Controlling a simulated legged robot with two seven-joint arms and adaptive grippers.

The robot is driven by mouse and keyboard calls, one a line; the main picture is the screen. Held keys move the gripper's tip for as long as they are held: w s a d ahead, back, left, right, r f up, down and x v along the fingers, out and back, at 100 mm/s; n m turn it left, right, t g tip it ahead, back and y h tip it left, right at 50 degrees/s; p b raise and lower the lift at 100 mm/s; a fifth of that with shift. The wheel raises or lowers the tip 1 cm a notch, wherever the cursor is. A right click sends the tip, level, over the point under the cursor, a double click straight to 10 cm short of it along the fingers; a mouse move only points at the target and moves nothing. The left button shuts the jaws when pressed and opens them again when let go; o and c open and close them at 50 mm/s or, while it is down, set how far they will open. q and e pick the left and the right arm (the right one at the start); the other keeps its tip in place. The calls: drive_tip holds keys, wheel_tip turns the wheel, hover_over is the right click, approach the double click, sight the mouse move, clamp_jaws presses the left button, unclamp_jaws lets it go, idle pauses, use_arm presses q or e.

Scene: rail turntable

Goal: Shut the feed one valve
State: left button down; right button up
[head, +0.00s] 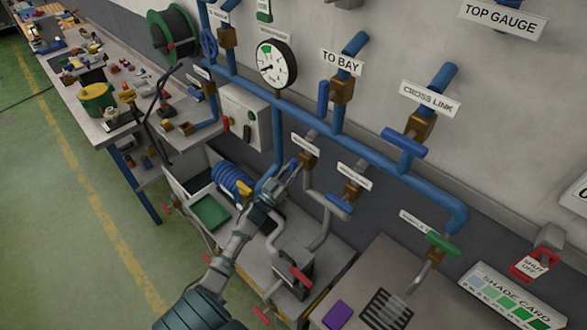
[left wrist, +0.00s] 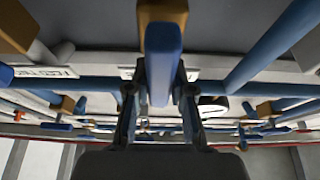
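My left gripper (head: 287,178) reaches up from below to the feed pipes under the gauge. It is at a valve whose small white label (head: 305,145) I cannot read in the head view. In the left wrist view a blue valve handle (left wrist: 162,62) on a brass body (left wrist: 160,12) stands between the two fingers of my left gripper (left wrist: 161,80). The fingers are apart, one on each side of the handle. Whether they touch it is not clear. The gripper hides most of this handle in the head view. My right gripper is in neither view.
Close to the right is another valve with a blue handle (head: 338,204), then one with a green handle (head: 442,245). The blue main pipe (head: 310,122) runs above. A blue coil (head: 231,180), a green tray (head: 209,214) and a red-handled clamp (head: 296,268) stand below.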

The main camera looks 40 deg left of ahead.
use_arm(q)
drive_tip(key=shift+m, duration=0.4)
drive_tip(key=m+h, duration=0.1)
drive_tip(key=m, duration=0.1)
drive_tip(key=m+g+h+b, duration=0.1)
drive_tip(key=m+h, duration=0.1)
drive_tip(key=m, duration=0.1)
drive_tip(key=shift+d+f+m, duration=0.1)
drive_tip(key=shift+m, duration=0.2)
drive_tip(key=m+g+h, duration=0.1)
drive_tip(key=m, duration=0.2)
drive_tip(key=m+h+b, duration=0.1)
drive_tip(key=m, duration=0.2)
drive_tip(key=shift+d+f+g+h, duration=0.1)
drive_tip(key=shift+d+g+h, duration=0.1)
drive_tip(key=shift+g+h, duration=0.15)
drive_tip(key=m+g, duration=0.1)
drive_tip(key=m, duration=0.1)
drive_tip(key=m+g+h, duration=0.1)
drive_tip(key=m, duration=0.2)
drive_tip(key=shift+d+f, duration=0.1)
drive_tip(key=shift+f, duration=0.1)
drive_tip(key=m, duration=0.1)
drive_tip(key=m+g, duration=0.1)
drive_tip(key=m, duration=0.2)
drive_tip(key=shift+s+d+f+g+y+p, duration=0.1)
drive_tip(key=shift+f+g+y+p, duration=0.15)
drive_tip(key=shift+g+p, duration=0.1)
drive_tip(key=shift+m, duration=0.5)
drive_tip(key=shift+f, duration=0.2)
